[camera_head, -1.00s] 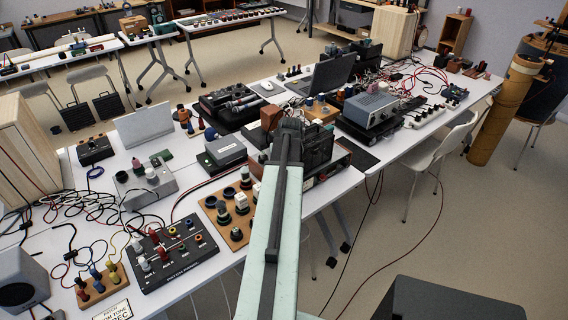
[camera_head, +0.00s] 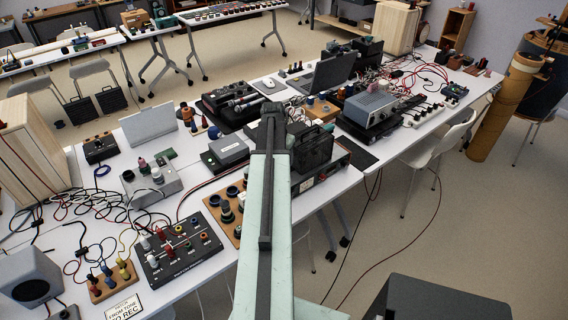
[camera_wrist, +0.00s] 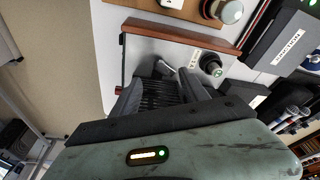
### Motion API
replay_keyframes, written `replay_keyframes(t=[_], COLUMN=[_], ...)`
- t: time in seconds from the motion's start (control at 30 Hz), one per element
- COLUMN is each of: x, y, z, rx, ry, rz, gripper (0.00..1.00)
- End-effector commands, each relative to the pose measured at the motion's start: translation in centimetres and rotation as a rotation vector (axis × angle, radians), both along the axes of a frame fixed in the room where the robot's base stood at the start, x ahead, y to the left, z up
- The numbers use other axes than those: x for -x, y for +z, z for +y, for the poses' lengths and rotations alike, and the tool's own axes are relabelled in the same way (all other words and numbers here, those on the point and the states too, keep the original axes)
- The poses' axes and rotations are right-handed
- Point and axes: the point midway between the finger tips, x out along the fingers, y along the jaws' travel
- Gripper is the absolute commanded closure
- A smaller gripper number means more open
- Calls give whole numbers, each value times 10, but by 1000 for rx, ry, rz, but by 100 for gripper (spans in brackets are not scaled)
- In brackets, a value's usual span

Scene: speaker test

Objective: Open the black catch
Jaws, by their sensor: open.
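My gripper (camera_wrist: 170,72) is open in the wrist view, with two dark fingers reaching up the picture from the pale green wrist. A dark ribbed thing (camera_wrist: 160,94) shows between the fingers, and a small silvery piece shows by their tips. Beyond them lies a pale panel (camera_wrist: 144,50) with reddish-brown edges and a black knob (camera_wrist: 211,65). I cannot make out the black catch for certain. In the head view a black box (camera_head: 314,150) stands just right of my arm, on the table. My arm hides what is behind it, and the fingers do not show there.
A grey box (camera_head: 227,152) and a wooden knob board (camera_head: 217,204) are left of my arm. A black control box (camera_head: 180,252) with cables is further left. A laptop (camera_head: 325,72) and a grey instrument (camera_head: 370,107) stand behind right. The table is crowded; floor is open at right.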

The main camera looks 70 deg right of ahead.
Motion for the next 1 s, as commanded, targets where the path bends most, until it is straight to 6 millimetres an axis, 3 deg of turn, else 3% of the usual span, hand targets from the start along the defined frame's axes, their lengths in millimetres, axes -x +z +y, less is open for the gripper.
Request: replay_keyframes(t=[0.03, 0.2, 0.33, 0.67, 1.0], x=[-10, -23, -28, -26, -9], y=[0, 5, 10, 3, -52], z=[-6, -9, -9, -9, -20], rx=[-5, 49, 107, 127, 127], ry=[-140, -627, -835, -904, -903], rz=[18, 74, 90, 91, 89], gripper=[47, 47, 47, 47, 47])
